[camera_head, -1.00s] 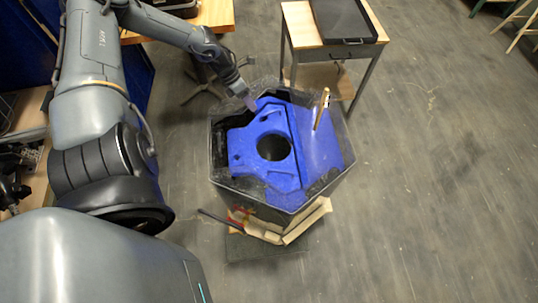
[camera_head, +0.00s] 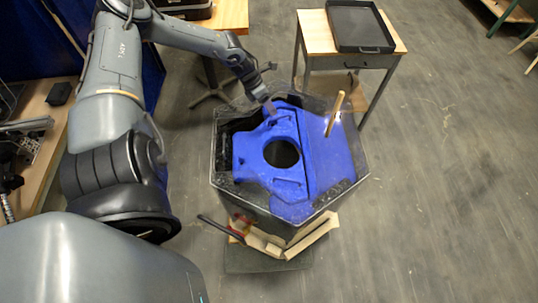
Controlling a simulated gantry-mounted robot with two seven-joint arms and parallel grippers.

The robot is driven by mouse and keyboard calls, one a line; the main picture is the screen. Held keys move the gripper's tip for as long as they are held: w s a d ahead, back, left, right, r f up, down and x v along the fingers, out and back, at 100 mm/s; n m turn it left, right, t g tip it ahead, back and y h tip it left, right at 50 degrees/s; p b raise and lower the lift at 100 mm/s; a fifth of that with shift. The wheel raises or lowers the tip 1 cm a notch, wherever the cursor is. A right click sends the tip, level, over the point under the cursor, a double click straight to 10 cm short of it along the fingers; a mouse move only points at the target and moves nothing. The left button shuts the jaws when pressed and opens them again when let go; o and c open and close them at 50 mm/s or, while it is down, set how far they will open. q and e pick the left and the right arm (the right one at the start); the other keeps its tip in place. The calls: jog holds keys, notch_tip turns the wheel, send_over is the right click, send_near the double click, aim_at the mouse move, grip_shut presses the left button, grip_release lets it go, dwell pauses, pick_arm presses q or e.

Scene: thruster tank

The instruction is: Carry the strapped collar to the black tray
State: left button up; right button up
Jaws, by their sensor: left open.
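A blue part with a round dark hole (camera_head: 268,181) sits inside the dark, clear-rimmed polygonal tank (camera_head: 240,190) at mid-picture. I cannot make out a collar with a strap, nor tell whether this blue part is it. The black tray (camera_head: 362,47) lies on a small wooden-topped table behind and right of the tank. My left gripper (camera_head: 270,107) is small and blurred at the blue part's back left edge, open, with nothing seen in it. I cannot tell whether it touches the blue part. My right gripper is not in view.
A wooden stick (camera_head: 336,108) stands up from the tank's right side. Light wooden pieces (camera_head: 310,236) and a dark bar (camera_head: 217,227) lie at the tank's foot. A wooden bench (camera_head: 45,140) runs along the left.

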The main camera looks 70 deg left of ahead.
aim_at(276, 118)
pick_arm(q)
jog(key=f, duration=0.1)
jog(key=f+b, duration=0.1)
jog(key=f, duration=0.1)
jog(key=shift+s+a+f, duration=0.2)
jog(key=shift+s+f, duration=0.05)
jog(key=shift+f+b, duration=0.3)
jog(key=shift+b, duration=0.05)
jog(key=shift+c, duration=0.4)
jog(key=shift+o, duration=0.4)
jog(key=w+d, duration=0.1)
jog(key=w+d+f, duration=0.1)
jog(key=shift+w+d, duration=0.2)
jog(key=shift+d, duration=0.15)
jog(key=shift+s+r, duration=0.1)
jog(key=shift+s, duration=0.05)
jog(key=shift+s+a+r, duration=0.1)
jog(key=shift+a, duration=0.25)
jog(key=shift+c, duration=1)
jog(key=shift+a+r, duration=0.1)
jog(key=shift+c, duration=1.2)
jog(key=shift+s, duration=0.2)
grip_shut()
jog(key=shift+r, duration=0.1)
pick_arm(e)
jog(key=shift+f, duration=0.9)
pick_arm(q)
jog(key=shift+w+r, duration=0.15)
